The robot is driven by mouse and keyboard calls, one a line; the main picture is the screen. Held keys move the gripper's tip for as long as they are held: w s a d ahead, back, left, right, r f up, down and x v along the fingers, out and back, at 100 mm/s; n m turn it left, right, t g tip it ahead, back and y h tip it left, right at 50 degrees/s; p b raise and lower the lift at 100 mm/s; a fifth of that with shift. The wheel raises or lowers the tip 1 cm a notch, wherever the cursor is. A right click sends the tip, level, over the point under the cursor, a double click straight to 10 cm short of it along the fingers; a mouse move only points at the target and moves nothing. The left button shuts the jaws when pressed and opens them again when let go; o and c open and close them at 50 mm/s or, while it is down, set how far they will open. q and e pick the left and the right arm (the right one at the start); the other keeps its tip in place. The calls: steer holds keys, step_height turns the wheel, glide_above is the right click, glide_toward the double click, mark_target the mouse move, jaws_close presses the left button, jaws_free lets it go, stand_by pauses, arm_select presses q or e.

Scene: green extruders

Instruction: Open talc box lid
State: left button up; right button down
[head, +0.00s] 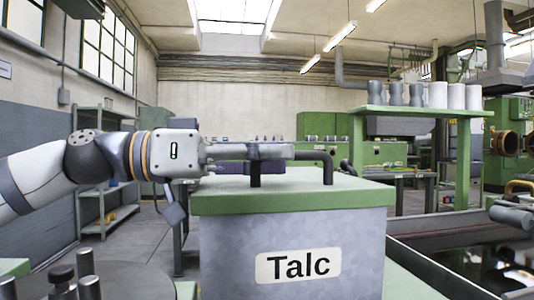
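The talc box (225,255) is a grey, mottled bin with a "Talc" label, standing in front of me. Its green lid (360,195) lies flat on top, shut. A dark bar handle (327,165) rises from the lid on two posts. My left gripper (270,158) reaches in from the left, level with the handle. Its pale finger covers much of the bar, and its dark finger shows lower, behind the near post. The fingers look close together, but the bar between them is hidden, so I cannot tell whether they grip it. My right gripper is not recognisable in view.
A green shelf (420,111) with grey and white cylinders stands behind to the right. A dark, shiny basin (490,262) lies at the right front. Dark metal cylinders (62,280) stand at the lower left. Grey shelving (105,190) is at the left wall. Space above the lid is clear.

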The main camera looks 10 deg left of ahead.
arm_select(q)
jaws_close()
steer(key=shift+r, duration=0.1)
arm_select(e)
steer(key=shift+r, duration=0.1)
